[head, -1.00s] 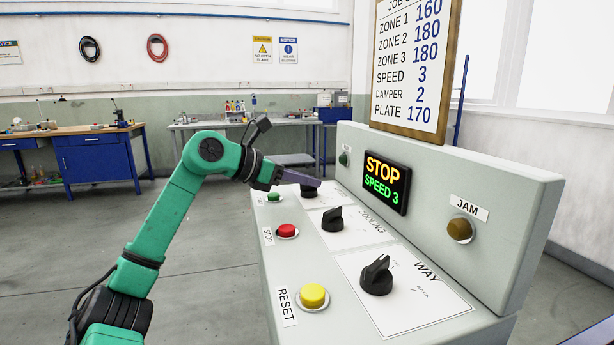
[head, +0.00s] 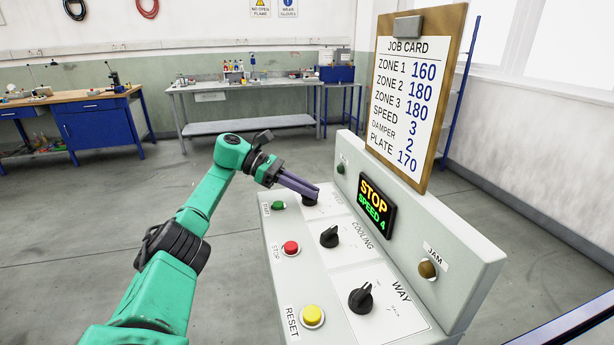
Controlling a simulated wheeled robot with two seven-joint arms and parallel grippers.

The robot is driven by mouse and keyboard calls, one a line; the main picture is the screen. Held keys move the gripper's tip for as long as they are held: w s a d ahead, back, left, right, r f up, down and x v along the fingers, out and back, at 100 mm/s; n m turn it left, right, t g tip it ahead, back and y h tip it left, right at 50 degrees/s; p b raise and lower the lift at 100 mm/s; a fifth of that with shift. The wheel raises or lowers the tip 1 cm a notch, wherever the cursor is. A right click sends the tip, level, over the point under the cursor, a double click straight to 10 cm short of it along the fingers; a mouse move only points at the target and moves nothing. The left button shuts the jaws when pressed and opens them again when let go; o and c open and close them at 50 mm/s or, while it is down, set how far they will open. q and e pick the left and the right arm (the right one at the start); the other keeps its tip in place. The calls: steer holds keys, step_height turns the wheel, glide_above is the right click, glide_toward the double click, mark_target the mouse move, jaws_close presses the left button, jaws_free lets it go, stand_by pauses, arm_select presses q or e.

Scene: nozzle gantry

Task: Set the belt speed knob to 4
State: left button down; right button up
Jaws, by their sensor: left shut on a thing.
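The belt speed knob (head: 309,201) is a black knob at the far end of the sloped control panel. My left gripper (head: 312,193) reaches it from the left and is shut on it, hiding much of the knob. The panel's display (head: 376,208) reads STOP in orange and SPEED 4 in green. The job card (head: 409,95) above the panel lists SPEED 3. My right gripper is not in view.
Nearer on the panel are the COOLING knob (head: 329,236) and the WAY knob (head: 361,298). Green (head: 278,206), red (head: 290,248) and yellow (head: 312,315) buttons line its left edge. A brown JAM lamp (head: 427,268) is on the upright back.

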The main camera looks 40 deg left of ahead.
arm_select(q)
steer(key=shift+r+m+g+p, duration=0.1)
steer(key=shift+m+g+p, duration=0.2)
steer(key=shift+m+g, duration=0.15)
steer(key=c, duration=0.9)
jaws_free()
